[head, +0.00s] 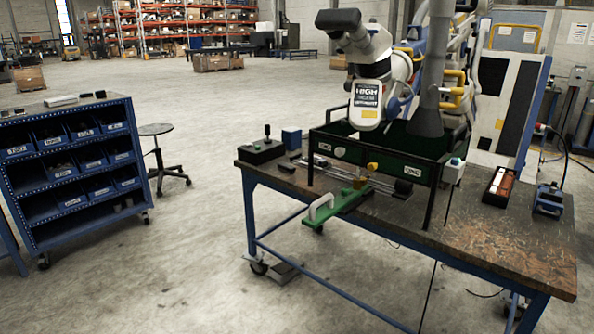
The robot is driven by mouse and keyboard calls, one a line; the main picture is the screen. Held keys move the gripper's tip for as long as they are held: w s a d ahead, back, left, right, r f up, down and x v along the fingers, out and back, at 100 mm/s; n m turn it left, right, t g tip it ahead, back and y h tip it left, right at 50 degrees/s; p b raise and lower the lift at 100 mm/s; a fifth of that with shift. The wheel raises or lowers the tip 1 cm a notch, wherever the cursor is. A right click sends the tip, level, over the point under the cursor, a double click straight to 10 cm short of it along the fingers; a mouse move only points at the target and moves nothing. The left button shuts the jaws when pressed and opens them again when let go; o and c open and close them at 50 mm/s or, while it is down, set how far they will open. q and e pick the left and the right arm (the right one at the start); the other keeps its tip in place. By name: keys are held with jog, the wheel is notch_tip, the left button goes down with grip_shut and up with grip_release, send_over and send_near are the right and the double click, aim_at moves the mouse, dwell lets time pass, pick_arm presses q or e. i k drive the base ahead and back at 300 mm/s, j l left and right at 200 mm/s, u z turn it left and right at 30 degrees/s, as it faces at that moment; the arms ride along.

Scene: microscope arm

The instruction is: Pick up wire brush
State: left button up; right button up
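I cannot make out a wire brush for certain. A long dark box (498,187) on the right part of the workbench (500,235) holds a reddish-brown and white item that is too small to identify. A green tool with a white handle (323,208) lies at the bench's front edge and sticks out over it. Neither of my grippers is in view.
A microscope-like device (367,95) and a grey hose (430,90) stand over a black-framed green tray (385,158). A control box with a joystick (262,150) sits at the bench's left end. A blue bin rack (75,160) and a stool (157,130) stand left; floor between is clear.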

aim_at(283, 167)
jog(key=i+j+z, duration=0.1)
jog(key=z, duration=0.35)
jog(key=i+j+z, duration=0.15)
jog(key=z, duration=0.35)
jog(key=i+j+z, duration=0.25)
jog(key=j, duration=0.3)
jog(key=j+z, duration=0.25)
jog(key=j, duration=0.35)
jog(key=i+j+z, duration=0.25)
jog(key=j, duration=0.35)
jog(key=j+z, duration=0.1)
jog(key=j, duration=1.95)
jog(key=i, duration=0.05)
